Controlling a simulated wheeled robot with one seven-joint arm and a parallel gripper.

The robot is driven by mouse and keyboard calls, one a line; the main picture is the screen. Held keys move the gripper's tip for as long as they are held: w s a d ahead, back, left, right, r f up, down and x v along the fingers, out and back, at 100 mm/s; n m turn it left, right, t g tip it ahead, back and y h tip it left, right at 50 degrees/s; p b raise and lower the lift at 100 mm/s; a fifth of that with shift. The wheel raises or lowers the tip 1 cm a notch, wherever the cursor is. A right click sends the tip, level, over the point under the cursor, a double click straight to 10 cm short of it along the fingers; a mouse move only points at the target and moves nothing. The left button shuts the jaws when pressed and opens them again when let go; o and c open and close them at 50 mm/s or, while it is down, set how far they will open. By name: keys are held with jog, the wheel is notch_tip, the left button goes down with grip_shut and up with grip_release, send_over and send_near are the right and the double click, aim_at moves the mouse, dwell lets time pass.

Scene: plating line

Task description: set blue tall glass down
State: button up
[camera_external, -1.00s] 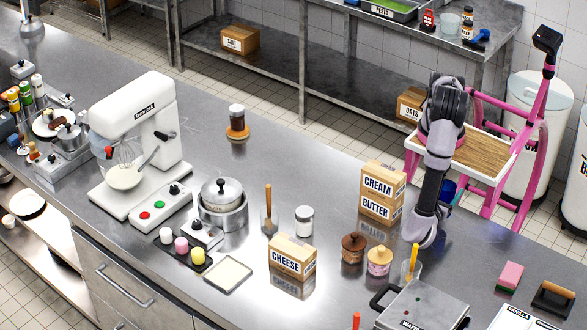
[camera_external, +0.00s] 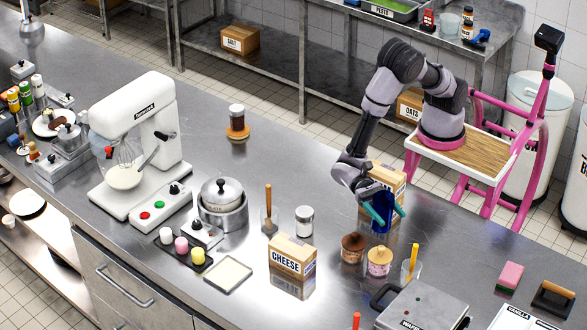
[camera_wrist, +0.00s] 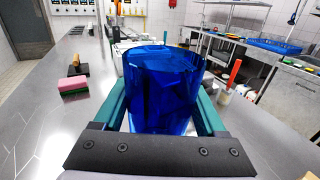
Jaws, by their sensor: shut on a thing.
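The blue tall glass (camera_external: 381,213) is between the teal fingers of my gripper (camera_external: 384,214), in front of the cream and butter boxes. In the wrist view the blue glass (camera_wrist: 162,88) fills the middle, with a teal finger of my gripper (camera_wrist: 163,112) on each side. My gripper is shut on it. The glass looks roughly upright. Its base is hard to make out, so I cannot tell whether it touches the counter (camera_external: 330,185).
Cream and butter boxes (camera_external: 398,180) stand right behind the glass. A cheese box (camera_external: 292,256) is to the left.

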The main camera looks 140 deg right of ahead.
jog(key=w+d+m+t+h, duration=0.3)
jog(key=w+d+m+t, duration=0.15)
jog(key=d, duration=0.35)
jog(key=shift+w+d+f+m+t+h, duration=0.2)
jog(key=shift+d+f+m+t+h, duration=0.4)
jog(key=shift+d+f, duration=1.1)
jog(key=shift+w+d+f+m+t+h, duration=0.25)
jog(key=shift+d+f+t+h, duration=0.6)
jog(key=shift+f, duration=1.4)
jog(key=shift+w+d+f+m+t+h, duration=0.15)
jog(key=shift+d+f+m+t+h, duration=0.5)
jog(key=shift+d+f, duration=1.15)
jog(key=shift+a+f+g, duration=0.15)
jog(key=shift+f+g, duration=0.1)
jog(key=shift+f, duration=0.45)
jog(key=o, duration=1.5)
